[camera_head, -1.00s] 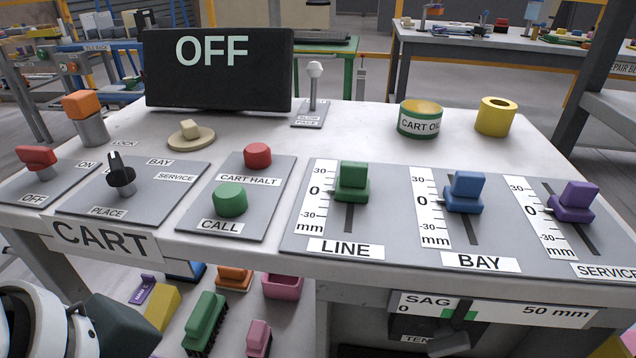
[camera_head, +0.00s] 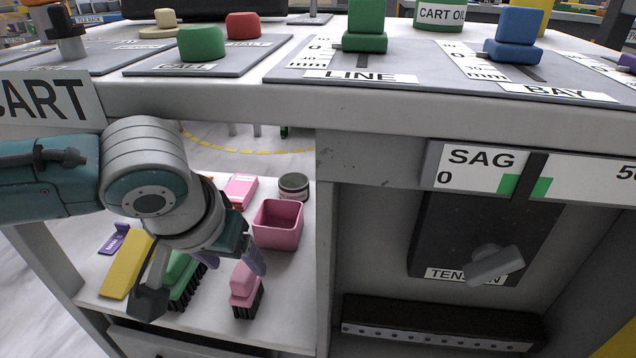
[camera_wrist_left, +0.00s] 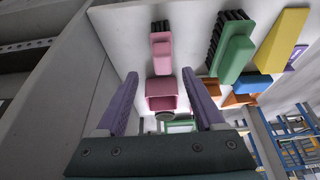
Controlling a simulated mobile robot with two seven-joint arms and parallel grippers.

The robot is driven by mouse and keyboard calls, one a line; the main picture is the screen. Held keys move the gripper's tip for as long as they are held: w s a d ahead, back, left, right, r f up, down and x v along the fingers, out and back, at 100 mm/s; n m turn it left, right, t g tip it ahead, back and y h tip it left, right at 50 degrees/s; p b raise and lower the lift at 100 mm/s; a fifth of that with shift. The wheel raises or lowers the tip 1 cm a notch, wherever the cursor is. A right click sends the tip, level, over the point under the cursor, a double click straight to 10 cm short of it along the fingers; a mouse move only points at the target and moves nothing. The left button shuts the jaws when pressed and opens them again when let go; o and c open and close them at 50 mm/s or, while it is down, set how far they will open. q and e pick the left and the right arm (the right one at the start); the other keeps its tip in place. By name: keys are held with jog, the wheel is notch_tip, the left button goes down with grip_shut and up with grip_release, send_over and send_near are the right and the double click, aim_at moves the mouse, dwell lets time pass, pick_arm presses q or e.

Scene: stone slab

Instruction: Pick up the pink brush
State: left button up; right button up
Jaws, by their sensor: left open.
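The pink brush (camera_head: 244,284) has dark bristles and lies on the white lower shelf, near its front edge in the head view. In the left wrist view the brush (camera_wrist_left: 161,46) shows whole, ahead of my fingertips and roughly in line with the gap between them. My left gripper (camera_wrist_left: 160,76) is open and empty, with two purple fingers apart. In the head view my left gripper (camera_head: 250,255) is over the shelf, just above and behind the brush; one purple finger shows clearly there. My right gripper is not in view.
A pink bin (camera_head: 278,224) stands behind the brush. A green brush (camera_head: 184,272) and a yellow block (camera_head: 127,265) lie to its left, partly behind my arm. The slab edge (camera_head: 250,108) overhangs the shelf. A grey side panel (camera_head: 325,260) bounds it at right.

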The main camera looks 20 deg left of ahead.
aim_at(241, 272)
pick_arm(q)
jog(key=b+x, duration=0.1)
jog(key=x, duration=0.1)
jog(key=b+x, duration=0.1)
jog(key=x, duration=0.1)
jog(key=b+x, duration=0.2)
jog(key=shift+a, duration=0.3)
jog(key=shift+r, duration=0.1)
jog(key=shift+c, duration=0.2)
grip_shut()
